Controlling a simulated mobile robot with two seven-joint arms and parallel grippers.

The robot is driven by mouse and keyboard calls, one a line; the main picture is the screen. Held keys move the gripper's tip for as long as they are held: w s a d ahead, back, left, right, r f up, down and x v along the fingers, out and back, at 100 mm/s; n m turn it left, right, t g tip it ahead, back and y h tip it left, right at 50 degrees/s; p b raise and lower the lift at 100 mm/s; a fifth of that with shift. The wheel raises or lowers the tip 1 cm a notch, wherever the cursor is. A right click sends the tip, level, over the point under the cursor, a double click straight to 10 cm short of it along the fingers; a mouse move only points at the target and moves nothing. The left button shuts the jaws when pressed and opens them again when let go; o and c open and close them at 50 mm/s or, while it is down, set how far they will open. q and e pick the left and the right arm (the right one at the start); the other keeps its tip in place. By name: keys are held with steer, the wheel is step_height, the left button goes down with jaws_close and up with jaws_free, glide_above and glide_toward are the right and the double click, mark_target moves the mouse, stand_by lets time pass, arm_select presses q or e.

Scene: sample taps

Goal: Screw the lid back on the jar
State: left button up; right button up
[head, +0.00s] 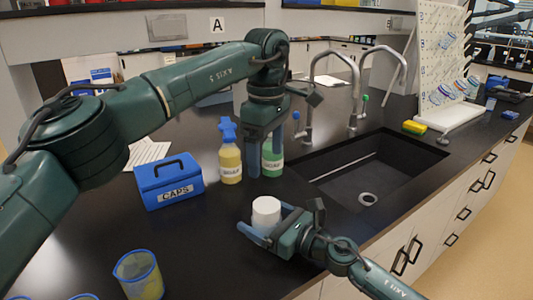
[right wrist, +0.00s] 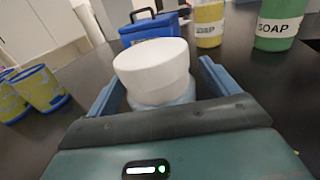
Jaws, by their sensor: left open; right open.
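The jar (right wrist: 160,97) stands on the dark counter, its pale body mostly hidden in the right wrist view. A wide white lid (right wrist: 152,65) sits on top of it; whether it is threaded on I cannot tell. In the head view the white lid (head: 266,210) shows near the counter's front edge. My right gripper (head: 262,218) is open, low, with its blue fingers on either side of the jar. My left gripper (head: 264,165) is open, pointing down, empty, behind and above the jar, in front of the soap bottles.
A blue CAPS box (head: 170,183) stands left of a yellow bottle (head: 230,162) and a green soap bottle (head: 272,160). A sink (head: 368,175) with taps lies to the right. Blue-rimmed beakers (head: 140,275) stand at front left. Counter between box and jar is clear.

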steer(key=b+v, duration=0.2)
steer(key=v, duration=1)
steer(key=shift+f, duration=0.15)
steer(key=shift+s+d, duration=0.25)
steer(key=shift+d, duration=0.1)
steer(key=shift+r, duration=0.3)
